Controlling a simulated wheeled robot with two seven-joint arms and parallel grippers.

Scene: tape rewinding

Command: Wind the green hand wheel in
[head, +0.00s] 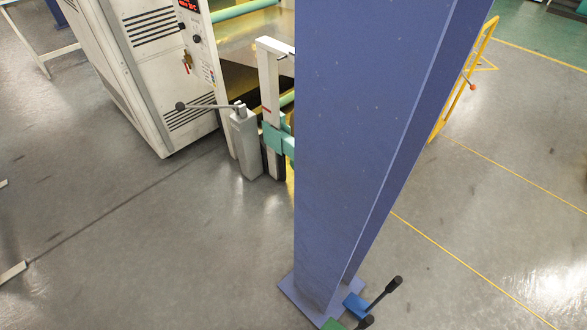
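I see no full wheel shape in the head view. At the bottom edge, a small green part (332,324) shows at the foot of a blue post, cut off by the frame. A black handle (364,322) lies beside it, also partly cut off. I cannot tell whether this green part is the green hand wheel. Neither of my grippers is in view.
A tall blue post (360,150) on a base plate (292,290) blocks the middle. A blue part (356,305) with a black-ended lever (385,292) sits at its foot. A white machine cabinet (150,60) and grey lever stand (243,145) are behind left. Grey floor (130,260) is clear.

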